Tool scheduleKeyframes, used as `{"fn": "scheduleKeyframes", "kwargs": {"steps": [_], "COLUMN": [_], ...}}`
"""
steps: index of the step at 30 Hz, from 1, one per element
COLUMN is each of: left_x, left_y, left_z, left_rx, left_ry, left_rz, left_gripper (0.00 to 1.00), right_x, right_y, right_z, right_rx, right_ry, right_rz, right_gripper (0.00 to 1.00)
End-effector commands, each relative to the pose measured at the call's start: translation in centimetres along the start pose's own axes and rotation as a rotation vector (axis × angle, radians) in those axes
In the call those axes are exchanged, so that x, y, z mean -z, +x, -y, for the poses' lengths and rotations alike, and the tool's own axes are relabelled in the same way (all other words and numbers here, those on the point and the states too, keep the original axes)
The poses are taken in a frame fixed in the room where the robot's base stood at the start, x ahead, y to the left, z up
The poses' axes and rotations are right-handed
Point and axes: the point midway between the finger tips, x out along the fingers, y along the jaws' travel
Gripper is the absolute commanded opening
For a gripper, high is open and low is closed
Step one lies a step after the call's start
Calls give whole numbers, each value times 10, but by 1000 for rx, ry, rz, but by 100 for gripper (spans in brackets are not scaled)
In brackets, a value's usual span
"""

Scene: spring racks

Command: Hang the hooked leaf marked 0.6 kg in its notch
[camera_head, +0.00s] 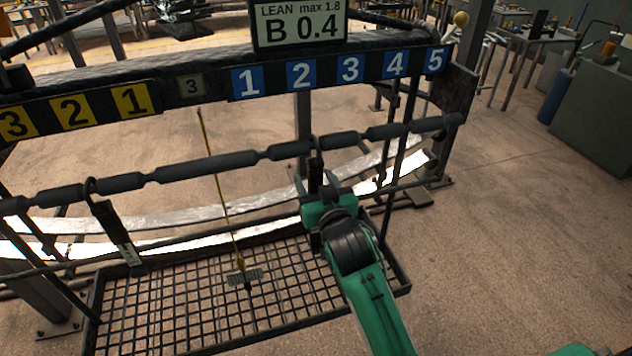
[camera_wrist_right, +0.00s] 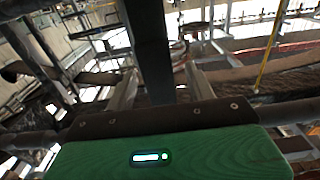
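A dark hooked leaf (camera_head: 315,172) hangs by its hook from the dark notched bar (camera_head: 205,165), roughly below the blue 2 plate. My right gripper (camera_head: 319,183) is at its lower part, with the fingers open on either side. In the right wrist view the leaf (camera_wrist_right: 150,55) runs down between the spread fingers, with a gap to the right finger. Its mark is hidden. A second hooked leaf (camera_head: 109,222) hangs at the left of the bar; its pale label (camera_head: 130,253) is too small to read. My left gripper is not in view.
Yellow plates (camera_head: 75,111) and blue plates (camera_head: 302,76) number the upper beam. A sign (camera_head: 300,25) reads "LEAN max 1.8 B 0.4". A yellow cord (camera_head: 217,180) hangs mid-rack to a small tag (camera_head: 244,276) above a mesh tray (camera_head: 178,307).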

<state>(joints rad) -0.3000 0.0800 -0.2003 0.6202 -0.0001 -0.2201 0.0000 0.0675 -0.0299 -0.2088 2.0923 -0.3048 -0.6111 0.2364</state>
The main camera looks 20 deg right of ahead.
Motion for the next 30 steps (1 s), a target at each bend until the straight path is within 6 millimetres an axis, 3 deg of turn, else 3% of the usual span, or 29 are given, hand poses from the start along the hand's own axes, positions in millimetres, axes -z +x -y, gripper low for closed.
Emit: {"fn": "scheduleKeyframes", "kwargs": {"steps": [11, 24, 30], "left_x": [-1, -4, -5], "left_y": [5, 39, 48], "left_z": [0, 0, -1], "left_rx": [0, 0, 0], "left_ry": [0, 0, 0], "left_rz": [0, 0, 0], "left_gripper": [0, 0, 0], "right_x": [-5, -6, -3], "right_y": [-9, -95, -126], "right_z": [0, 0, 0], "right_rx": [0, 0, 0], "right_ry": [0, 1, 1], "right_rz": [6, 3, 2], "right_gripper": [54, 54, 54]}}
